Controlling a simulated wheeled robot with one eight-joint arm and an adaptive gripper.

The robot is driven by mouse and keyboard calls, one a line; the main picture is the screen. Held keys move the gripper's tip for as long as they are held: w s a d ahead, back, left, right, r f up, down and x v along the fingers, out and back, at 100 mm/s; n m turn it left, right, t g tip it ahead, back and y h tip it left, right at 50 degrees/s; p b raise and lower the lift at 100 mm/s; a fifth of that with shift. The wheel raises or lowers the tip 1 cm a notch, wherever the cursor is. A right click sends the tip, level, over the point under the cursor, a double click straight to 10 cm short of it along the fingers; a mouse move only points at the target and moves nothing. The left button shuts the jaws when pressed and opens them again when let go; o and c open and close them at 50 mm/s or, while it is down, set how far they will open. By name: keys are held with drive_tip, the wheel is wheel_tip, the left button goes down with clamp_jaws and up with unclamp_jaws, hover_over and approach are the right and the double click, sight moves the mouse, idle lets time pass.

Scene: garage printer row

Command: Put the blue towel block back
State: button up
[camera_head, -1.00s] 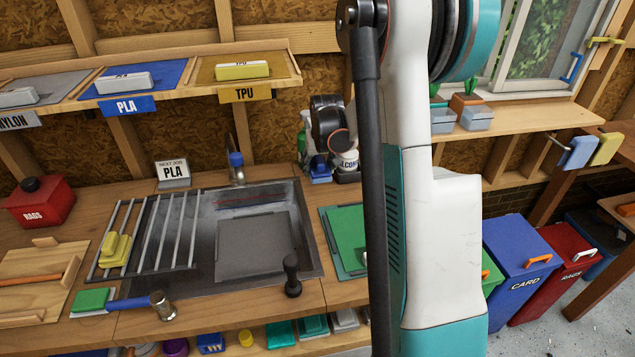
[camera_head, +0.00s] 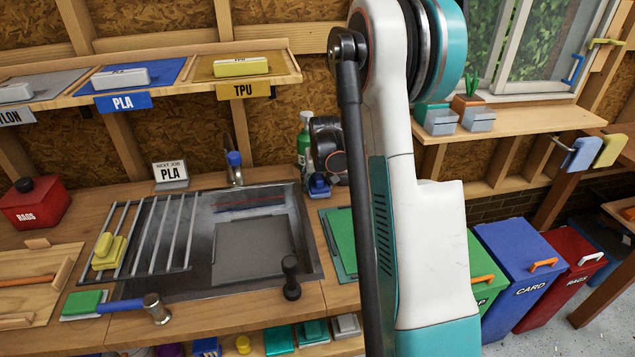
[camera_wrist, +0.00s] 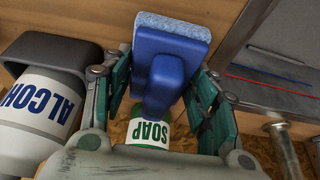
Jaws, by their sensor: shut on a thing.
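The blue towel block (camera_wrist: 170,65), a blue body and grip with a pale-blue textured pad, is between the teal fingers of my gripper (camera_wrist: 160,82) in the wrist view. The fingers are shut on it.
An alcohol bottle (camera_wrist: 38,105) and dark holder (camera_wrist: 60,55) are close left in the wrist view. The sink (camera_head: 205,200) has a drying rack with a yellow block (camera_head: 107,250). A NEXT JOB PLA sign (camera_head: 170,173) stands behind. Blue (camera_head: 582,155) and yellow pieces hang right.

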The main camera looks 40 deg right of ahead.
drive_tip(key=shift+f, duration=0.15)
drive_tip(key=o, duration=1.1)
drive_tip(key=p+v, duration=0.3)
drive_tip(key=v, duration=0.9)
drive_tip(key=shift+p, duration=0.3)
